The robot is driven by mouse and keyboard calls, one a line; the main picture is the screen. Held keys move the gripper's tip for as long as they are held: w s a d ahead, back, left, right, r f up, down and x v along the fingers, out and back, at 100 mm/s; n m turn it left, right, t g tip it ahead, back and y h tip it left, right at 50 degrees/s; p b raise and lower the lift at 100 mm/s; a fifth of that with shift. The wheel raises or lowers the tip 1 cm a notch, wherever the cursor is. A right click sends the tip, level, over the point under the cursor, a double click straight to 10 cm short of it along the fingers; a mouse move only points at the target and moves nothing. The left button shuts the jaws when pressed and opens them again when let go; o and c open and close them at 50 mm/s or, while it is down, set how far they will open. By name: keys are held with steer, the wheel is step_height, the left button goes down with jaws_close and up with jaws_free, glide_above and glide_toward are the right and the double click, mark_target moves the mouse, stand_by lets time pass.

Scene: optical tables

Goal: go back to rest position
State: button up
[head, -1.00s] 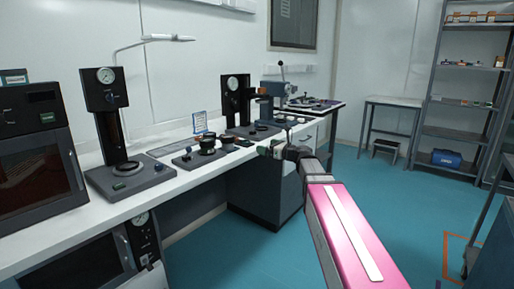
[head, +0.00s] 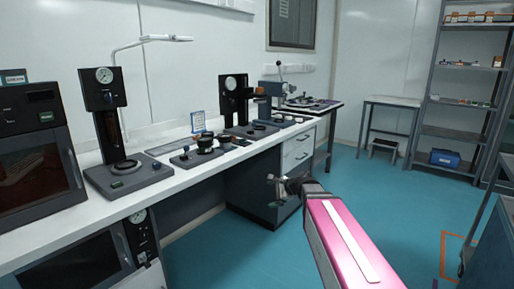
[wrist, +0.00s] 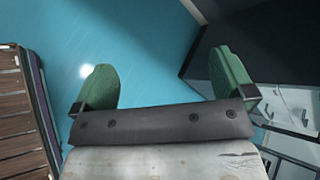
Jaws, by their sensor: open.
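My gripper (head: 272,187) is at the end of my pink arm, in front of the bench's drawer cabinet and below the bench top in the head view. In the wrist view my gripper (wrist: 165,88) shows two green fingers spread wide apart, with only blue floor between them. It is open and empty. Nothing touches the fingers.
The white bench (head: 165,185) runs along the left with black gauge stands (head: 118,130) and small parts on it. The drawer cabinet (head: 262,195) stands close behind my gripper. A grey shelf rack (head: 455,135) is at the far right. The blue floor (head: 370,205) is open in the middle.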

steer(key=s+d+f+n+g+h, duration=0.2)
steer(key=s+d+f+n+h, duration=0.2)
steer(key=s+f+n, duration=0.3)
steer(key=s+d+f+n+g+h, duration=0.3)
steer(key=s+d+f+n, duration=0.3)
steer(key=s+f, duration=0.3)
steer(key=shift+s+d+f+n+g+h, duration=0.3)
steer(key=shift+s+d+n+h, duration=0.15)
steer(key=shift+d+h, duration=0.4)
steer(key=shift+a, duration=0.1)
